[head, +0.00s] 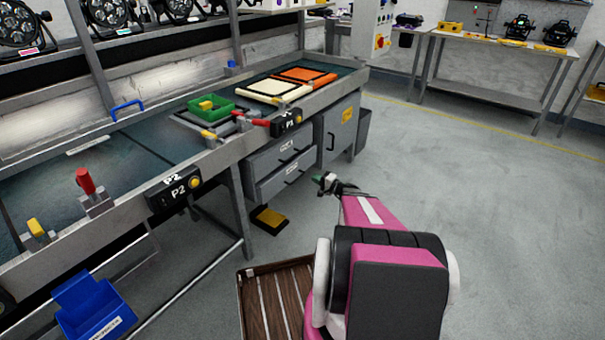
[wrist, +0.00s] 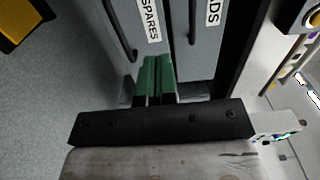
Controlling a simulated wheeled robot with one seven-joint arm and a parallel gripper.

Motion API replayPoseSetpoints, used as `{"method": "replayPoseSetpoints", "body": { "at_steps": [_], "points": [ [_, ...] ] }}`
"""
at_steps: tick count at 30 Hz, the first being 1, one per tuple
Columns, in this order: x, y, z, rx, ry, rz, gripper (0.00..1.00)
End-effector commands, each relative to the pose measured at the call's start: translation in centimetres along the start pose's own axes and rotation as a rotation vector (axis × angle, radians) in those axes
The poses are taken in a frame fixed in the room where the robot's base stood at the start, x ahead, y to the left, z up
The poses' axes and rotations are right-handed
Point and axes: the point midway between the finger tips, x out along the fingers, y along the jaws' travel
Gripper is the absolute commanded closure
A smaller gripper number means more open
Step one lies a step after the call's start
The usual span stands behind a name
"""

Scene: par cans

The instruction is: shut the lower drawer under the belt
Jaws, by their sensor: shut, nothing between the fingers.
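The grey lower drawer (head: 284,178), with a dark handle and a white label, sits below the upper drawer (head: 284,150) under the belt. It appears to stand slightly forward of the upper one, but how far is hard to tell. In the wrist view the lower drawer (wrist: 128,20) is labelled SPARES, and the upper drawer (wrist: 197,55) shows beside it. My gripper (head: 322,180) is just right of the drawers in the head view. In the wrist view its green fingertips (wrist: 156,70) are together, empty, and point at the drawer fronts. Contact is unclear.
A grey cupboard (head: 338,132) stands right of the drawers. A yellow-and-black pedal (head: 269,219) lies on the floor below them. The belt frame (head: 225,152) with its control boxes overhangs at the left. A slatted wooden pallet (head: 270,300) is near my base. Open floor lies to the right.

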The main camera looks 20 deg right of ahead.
Motion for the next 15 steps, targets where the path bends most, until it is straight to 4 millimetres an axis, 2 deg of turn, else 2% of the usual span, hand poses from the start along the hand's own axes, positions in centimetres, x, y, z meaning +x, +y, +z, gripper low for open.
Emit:
{"method": "replayPoseSetpoints", "body": {
  "at_steps": [5,15],
  "points": [
    [2.5,0.0,-0.1,0.001,-0.002,-0.001,1.00],
    [8.9,0.1,-0.1,0.003,-0.003,0.000,1.00]
  ]
}}
